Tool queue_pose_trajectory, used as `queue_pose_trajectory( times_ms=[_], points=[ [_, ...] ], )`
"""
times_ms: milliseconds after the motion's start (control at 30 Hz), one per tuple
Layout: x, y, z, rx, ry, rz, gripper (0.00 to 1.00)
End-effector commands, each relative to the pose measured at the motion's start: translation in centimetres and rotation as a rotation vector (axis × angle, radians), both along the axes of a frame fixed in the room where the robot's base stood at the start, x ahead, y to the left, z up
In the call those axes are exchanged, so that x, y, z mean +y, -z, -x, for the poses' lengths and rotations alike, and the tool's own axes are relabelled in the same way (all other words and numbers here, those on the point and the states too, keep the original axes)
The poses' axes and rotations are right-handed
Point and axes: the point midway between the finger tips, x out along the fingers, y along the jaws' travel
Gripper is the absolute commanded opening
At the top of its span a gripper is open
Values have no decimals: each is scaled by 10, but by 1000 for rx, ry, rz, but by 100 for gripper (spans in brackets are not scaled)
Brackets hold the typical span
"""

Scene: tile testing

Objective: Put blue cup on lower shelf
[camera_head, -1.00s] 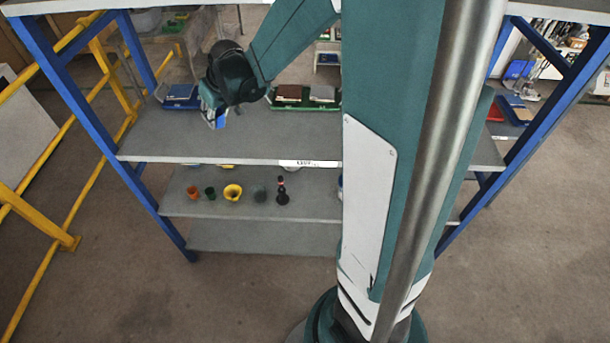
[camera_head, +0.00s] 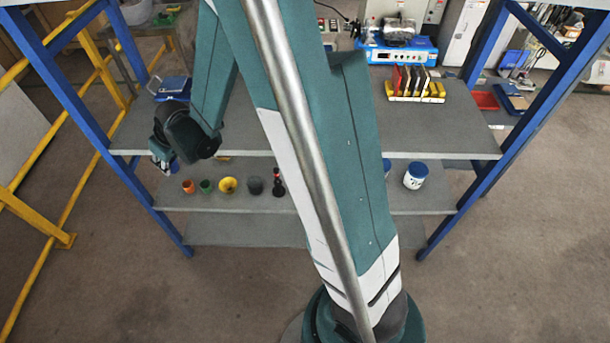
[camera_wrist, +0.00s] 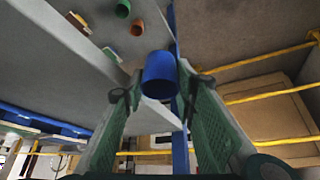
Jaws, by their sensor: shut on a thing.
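My gripper (camera_wrist: 158,90) is shut on the blue cup (camera_wrist: 160,74), with one finger on each side of it in the wrist view. In the head view my gripper (camera_head: 163,163) is at the rack's left end, by the front edge of the upper shelf (camera_head: 240,132); the cup there is mostly hidden. Below it is a lower shelf (camera_head: 235,205) with a row of items: an orange cup (camera_head: 188,187), a green cup (camera_head: 206,186), a yellow cup (camera_head: 227,185), a dark cup (camera_head: 254,186) and a dark red-topped piece (camera_head: 278,183). A bare bottom shelf (camera_head: 245,232) lies beneath.
A blue rack post (camera_head: 85,95) stands close left of my gripper, with a yellow railing (camera_head: 30,218) beyond. A white-and-blue jar (camera_head: 415,175) stands right on the lower shelf. My arm hides the shelf's middle. The shelf left of the orange cup looks clear.

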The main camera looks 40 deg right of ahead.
Motion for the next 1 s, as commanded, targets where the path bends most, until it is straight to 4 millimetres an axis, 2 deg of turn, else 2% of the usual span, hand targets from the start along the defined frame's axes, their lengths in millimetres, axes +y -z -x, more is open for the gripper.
queue_pose_trajectory(
  times_ms=[33,467,1000],
  points=[
    [2,15,-2,0,1,0,15],
    [8,99,-13,0,30,-1,15],
    [10,214,-28,0,77,0,15]
  ],
)
